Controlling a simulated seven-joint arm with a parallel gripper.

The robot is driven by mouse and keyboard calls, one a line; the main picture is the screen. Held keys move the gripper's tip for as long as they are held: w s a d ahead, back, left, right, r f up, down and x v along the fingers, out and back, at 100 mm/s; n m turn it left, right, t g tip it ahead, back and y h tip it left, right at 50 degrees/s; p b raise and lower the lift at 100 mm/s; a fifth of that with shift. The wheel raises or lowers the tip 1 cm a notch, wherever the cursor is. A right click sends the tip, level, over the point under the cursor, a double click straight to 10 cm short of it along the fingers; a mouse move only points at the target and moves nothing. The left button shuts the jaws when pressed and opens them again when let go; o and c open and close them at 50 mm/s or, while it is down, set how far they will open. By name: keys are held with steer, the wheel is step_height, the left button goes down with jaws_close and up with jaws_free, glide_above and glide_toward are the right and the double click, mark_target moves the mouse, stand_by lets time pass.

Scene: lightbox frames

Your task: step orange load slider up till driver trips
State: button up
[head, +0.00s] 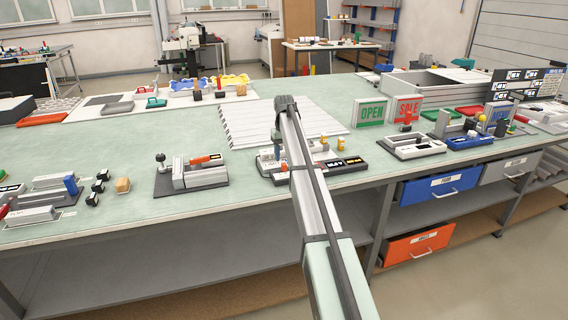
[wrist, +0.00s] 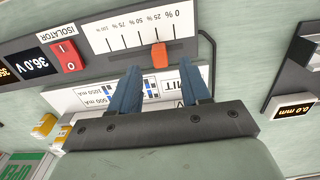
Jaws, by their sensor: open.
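The orange load slider knob (wrist: 159,55) stands on a white scale plate (wrist: 120,37) marked 0 to 100 %, upside down in the wrist view. The knob is at about the 25 % mark. My gripper (wrist: 160,80) is open, its two blue fingers apart on either side of the knob's line and just short of it in the picture; contact cannot be told. The driver unit (head: 345,167) lies on the bench in the head view, partly hidden by my arm. A red isolator switch (wrist: 68,57) and a display reading 36.0 V (wrist: 33,62) sit beside the scale.
A separate device with a 0.0 mm display (wrist: 294,110) is at the right. Slider rigs (head: 195,172) and OPEN and SALE signs (head: 370,111) flank the unit on the bench.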

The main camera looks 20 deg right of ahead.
mark_target(284, 163)
steer(key=shift+f, duration=2.1)
steer(key=shift+c, duration=0.3)
jaws_close()
